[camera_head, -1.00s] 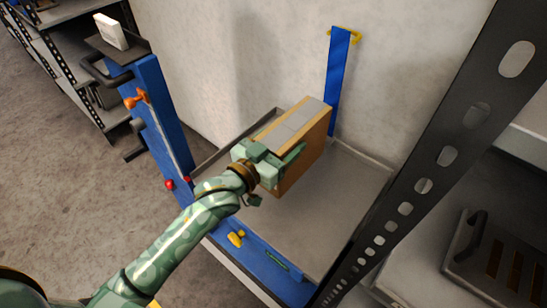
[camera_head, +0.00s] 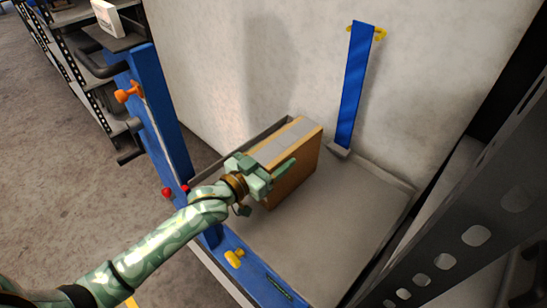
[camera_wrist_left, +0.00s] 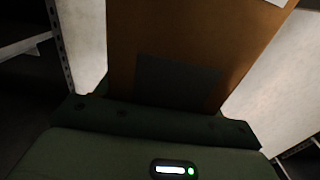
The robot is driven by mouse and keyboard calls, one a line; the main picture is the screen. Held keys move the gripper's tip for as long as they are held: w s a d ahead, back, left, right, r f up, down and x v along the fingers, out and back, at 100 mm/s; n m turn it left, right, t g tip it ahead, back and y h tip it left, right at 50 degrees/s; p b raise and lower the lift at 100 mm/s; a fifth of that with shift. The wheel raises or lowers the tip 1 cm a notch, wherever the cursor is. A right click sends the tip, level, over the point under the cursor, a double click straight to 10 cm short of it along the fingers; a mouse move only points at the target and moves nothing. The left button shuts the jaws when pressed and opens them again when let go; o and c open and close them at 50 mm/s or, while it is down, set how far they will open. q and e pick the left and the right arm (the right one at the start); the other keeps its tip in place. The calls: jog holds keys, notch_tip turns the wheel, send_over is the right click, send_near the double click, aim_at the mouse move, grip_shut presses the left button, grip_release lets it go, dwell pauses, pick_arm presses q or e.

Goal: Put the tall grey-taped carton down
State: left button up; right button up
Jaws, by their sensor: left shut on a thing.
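The tall carton (camera_head: 298,165) is brown with a strip of grey tape along its top. It stands upright over the left part of a grey tray-like platform (camera_head: 340,220) with a blue front edge. My left gripper (camera_head: 270,175) is shut on the carton's near end. In the left wrist view the carton (camera_wrist_left: 190,50) fills the middle, close against the gripper. I cannot tell whether the carton's underside touches the platform; the arm and gripper hide part of its near lower side. My right gripper is not in view.
A blue post (camera_head: 160,110) with an orange knob (camera_head: 128,92) stands left of the platform. A blue upright (camera_head: 356,85) stands at the back by the wall. A perforated dark rack post (camera_head: 470,200) is at the right. The platform's right part is clear.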

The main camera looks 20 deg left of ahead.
pick_arm(q)
jog(key=o, duration=1.9)
jog(key=shift+r, duration=0.1)
jog(key=shift+s+a, duration=0.15)
jog(key=shift+s, duration=0.2)
jog(key=shift+p+v, duration=2.05)
jog(key=shift+v, duration=3.6)
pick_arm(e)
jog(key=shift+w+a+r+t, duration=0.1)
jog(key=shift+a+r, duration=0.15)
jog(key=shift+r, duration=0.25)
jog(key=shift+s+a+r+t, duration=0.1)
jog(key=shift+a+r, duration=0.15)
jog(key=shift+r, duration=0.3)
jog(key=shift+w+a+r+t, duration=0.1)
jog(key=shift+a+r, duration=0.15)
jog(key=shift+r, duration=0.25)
